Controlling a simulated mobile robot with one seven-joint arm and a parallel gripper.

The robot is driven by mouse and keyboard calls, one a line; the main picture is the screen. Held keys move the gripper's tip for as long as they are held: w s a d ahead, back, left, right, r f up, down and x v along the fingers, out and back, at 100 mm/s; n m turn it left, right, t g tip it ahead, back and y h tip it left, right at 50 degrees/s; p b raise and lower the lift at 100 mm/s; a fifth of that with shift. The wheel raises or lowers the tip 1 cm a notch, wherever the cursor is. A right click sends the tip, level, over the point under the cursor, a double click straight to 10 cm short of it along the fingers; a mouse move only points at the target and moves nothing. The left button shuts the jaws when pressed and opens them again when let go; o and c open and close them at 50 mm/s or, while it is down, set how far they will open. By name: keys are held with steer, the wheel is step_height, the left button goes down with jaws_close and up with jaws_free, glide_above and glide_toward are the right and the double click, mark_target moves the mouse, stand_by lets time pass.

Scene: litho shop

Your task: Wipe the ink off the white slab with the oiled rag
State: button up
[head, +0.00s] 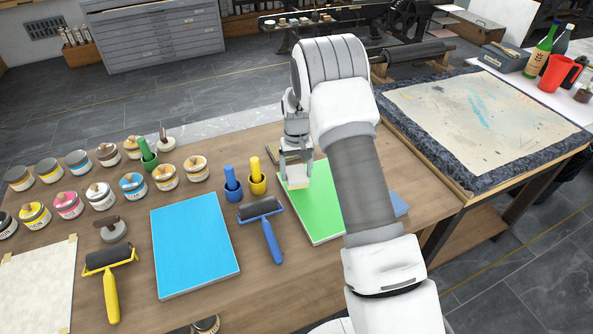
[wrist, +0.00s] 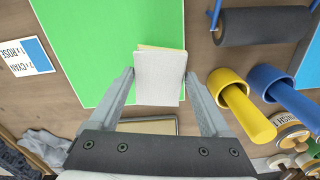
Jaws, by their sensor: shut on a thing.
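My gripper (head: 297,172) is shut on a pale, flat, folded pad (wrist: 159,78) with a yellowish edge, which looks like the rag. The pad is over the far end of a slab (head: 312,212) with a bright green top and pale side edges. In the wrist view the green slab (wrist: 100,40) fills the upper middle, with the pad overlapping its edge between my fingers (wrist: 159,82). I cannot tell whether the pad touches it. A second slab (head: 193,243), with a blue top and pale edges, lies to the left. My arm hides part of the green slab's right side.
Several ink tins and a yellow roller (head: 110,275) occupy the left side.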

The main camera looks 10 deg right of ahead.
steer(key=shift+f+b, duration=0.7)
steer(key=shift+f, duration=0.3)
stand_by(0.3)
